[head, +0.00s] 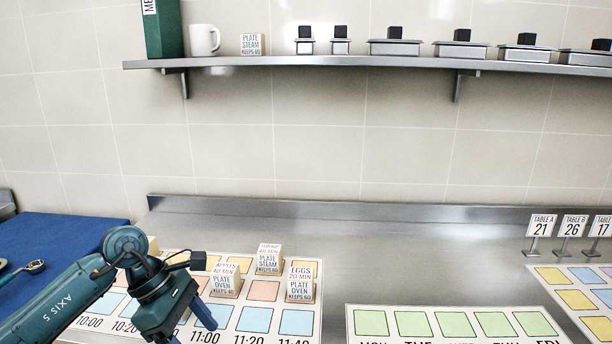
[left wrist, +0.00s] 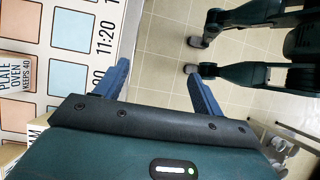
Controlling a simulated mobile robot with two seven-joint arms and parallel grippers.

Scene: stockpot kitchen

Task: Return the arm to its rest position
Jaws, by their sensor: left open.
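My left gripper (head: 190,325) is at the lower left of the head view, over the front part of the time chart (head: 262,343). In the left wrist view my left gripper (left wrist: 160,85) shows its two blue fingers spread apart, with nothing between them. One finger overlaps the chart's edge near 11:20; the other is seen against the tiled floor. My right gripper is not seen in either view.
Cards stand on the chart close by: an apples card (head: 226,281), an eggs card (head: 301,283) and a plate steam card (head: 269,260) behind. A blue cloth (head: 60,232) with a spoon (head: 35,267) lies left.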

